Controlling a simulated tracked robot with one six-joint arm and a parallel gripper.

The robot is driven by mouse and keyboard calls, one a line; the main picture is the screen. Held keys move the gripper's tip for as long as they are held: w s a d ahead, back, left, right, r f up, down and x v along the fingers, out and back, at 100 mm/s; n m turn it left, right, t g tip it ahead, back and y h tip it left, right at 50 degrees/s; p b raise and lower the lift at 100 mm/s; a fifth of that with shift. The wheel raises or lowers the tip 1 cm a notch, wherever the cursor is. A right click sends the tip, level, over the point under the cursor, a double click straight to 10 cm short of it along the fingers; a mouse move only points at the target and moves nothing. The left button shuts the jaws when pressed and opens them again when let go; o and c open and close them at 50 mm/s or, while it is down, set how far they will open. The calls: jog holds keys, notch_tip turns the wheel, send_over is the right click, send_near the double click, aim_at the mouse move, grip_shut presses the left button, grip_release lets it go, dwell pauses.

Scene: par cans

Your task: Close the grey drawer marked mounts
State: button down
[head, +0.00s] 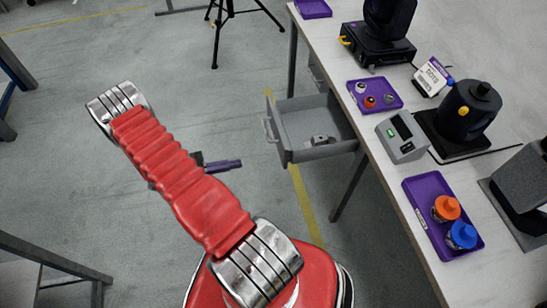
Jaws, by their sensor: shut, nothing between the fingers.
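The grey drawer (287,140) stands pulled out from under the left side of the bench, with a bar handle on its left front. A small grey metal part (320,141) lies inside it. I cannot read any marking on the drawer from here. My gripper (238,164) shows as purple fingers behind my red-sleeved arm, shut and empty. It is left of the drawer front and apart from it, with a gap of floor showing between in the picture. Part of the gripper is hidden by the arm.
The bench top (400,190) carries a purple tray with small parts (375,94), a grey device (402,137), another purple tray (443,213) with orange-topped and blue-topped bottles, and black lamps. A black tripod (228,12) stands at the back. Open floor lies left of the drawer.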

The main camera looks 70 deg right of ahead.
aim_at(283, 156)
jog(key=shift+s+d+f, duration=0.15)
jog(key=shift+s+f, duration=0.2)
jog(key=shift+f, duration=0.15)
jog(key=shift+s+d, duration=0.1)
jog(key=x, duration=1.3)
jog(key=shift+s+d+r, duration=0.25)
jog(key=shift+s, duration=0.05)
